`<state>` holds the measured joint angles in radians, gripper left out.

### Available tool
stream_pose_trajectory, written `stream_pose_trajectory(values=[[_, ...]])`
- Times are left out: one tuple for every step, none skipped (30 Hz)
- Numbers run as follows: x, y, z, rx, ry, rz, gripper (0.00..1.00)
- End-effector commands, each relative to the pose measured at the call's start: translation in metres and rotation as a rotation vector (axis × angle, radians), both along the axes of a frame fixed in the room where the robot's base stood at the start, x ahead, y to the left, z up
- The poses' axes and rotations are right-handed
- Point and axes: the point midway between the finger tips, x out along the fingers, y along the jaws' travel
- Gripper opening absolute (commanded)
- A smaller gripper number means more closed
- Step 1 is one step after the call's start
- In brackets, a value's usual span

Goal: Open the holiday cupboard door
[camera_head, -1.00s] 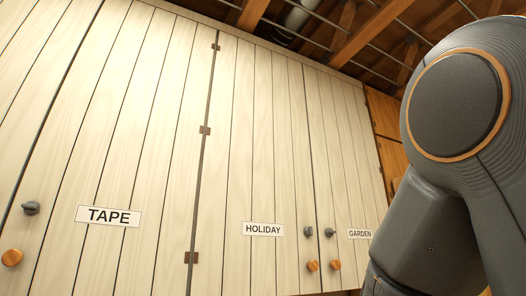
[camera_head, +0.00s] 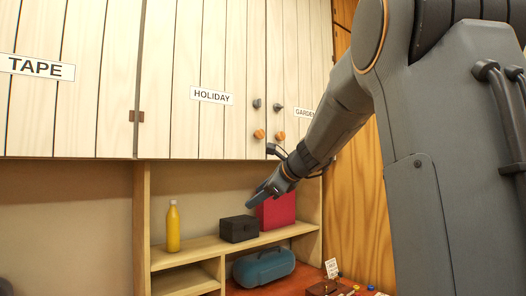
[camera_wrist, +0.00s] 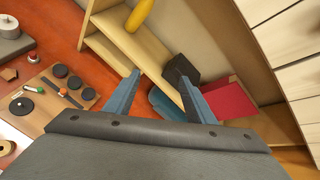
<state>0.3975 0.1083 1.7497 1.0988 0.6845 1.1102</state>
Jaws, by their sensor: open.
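The holiday cupboard door (camera_head: 213,60) is a pale planked door with a HOLIDAY label, and it is shut. On its lower right are a dark turn latch (camera_head: 257,103) and an orange round knob (camera_head: 259,134). Hinges show on its left edge. My gripper (camera_head: 262,192) is below the door, in front of the shelf, pointing down and left, apart from the knob. In the wrist view my gripper (camera_wrist: 158,84) is open with nothing between its fingers. The holiday knob is not clearly seen there.
The TAPE door (camera_head: 70,100) is left and the GARDEN door (camera_head: 300,70) right, with its own knob (camera_head: 280,135) close by. Below stand a yellow bottle (camera_head: 173,227), black box (camera_head: 239,229), red box (camera_head: 279,210) and blue case (camera_head: 264,267).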

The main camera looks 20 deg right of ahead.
Motion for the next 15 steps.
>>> stream_pose_trajectory(values=[[0.016, -0.023, 0.035, 0.139, -0.065, -0.078, 0.5], [0.022, -0.033, 0.057, 0.225, -0.098, -0.114, 0.5], [0.028, -0.045, 0.086, 0.331, -0.14, -0.149, 0.5], [0.03, -0.053, 0.106, 0.401, -0.169, -0.17, 0.5], [0.031, -0.06, 0.124, 0.468, -0.196, -0.184, 0.5], [0.032, -0.069, 0.146, 0.542, -0.228, -0.198, 0.5], [0.032, -0.073, 0.16, 0.591, -0.246, -0.203, 0.5], [0.031, -0.078, 0.172, 0.631, -0.262, -0.207, 0.5], [0.03, -0.082, 0.185, 0.675, -0.28, -0.211, 0.5], [0.029, -0.084, 0.192, 0.702, -0.289, -0.211, 0.5], [0.029, -0.086, 0.197, 0.719, -0.295, -0.21, 0.5], [0.03, -0.087, 0.203, 0.738, -0.302, -0.211, 0.5], [0.031, -0.087, 0.205, 0.746, -0.303, -0.21, 0.5], [0.032, -0.086, 0.206, 0.75, -0.304, -0.21, 0.5], [0.036, -0.085, 0.207, 0.752, -0.304, -0.21, 0.5]])
